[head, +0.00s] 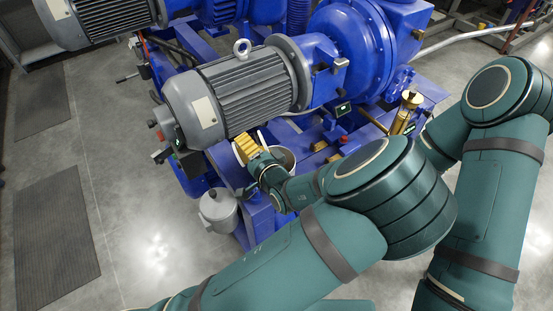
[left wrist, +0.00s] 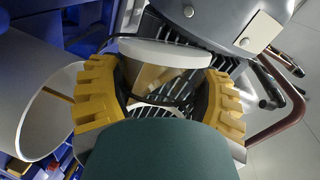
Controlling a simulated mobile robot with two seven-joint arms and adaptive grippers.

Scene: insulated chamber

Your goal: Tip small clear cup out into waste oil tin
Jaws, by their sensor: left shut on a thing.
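My left gripper (head: 250,149), with yellow ridged finger pads, is beside the grey motor's lower end. In the left wrist view the left gripper (left wrist: 162,95) is shut on the small clear cup (left wrist: 165,52), whose pale curved edge shows between the pads. A tan patch shows through or behind the cup; I cannot tell whether it is its contents. The pale round waste oil tin (head: 285,155) stands right beside the gripper, partly hidden by my wrist. The tin (left wrist: 24,85) also shows at the left of the left wrist view, its open mouth near the left pad. My right gripper is not in view.
The large grey motor (head: 240,90) stands close above the gripper, on a blue frame. A brass fitting with a glass (head: 407,112) stands to the right. The floor at left is clear apart from dark mats (head: 55,235).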

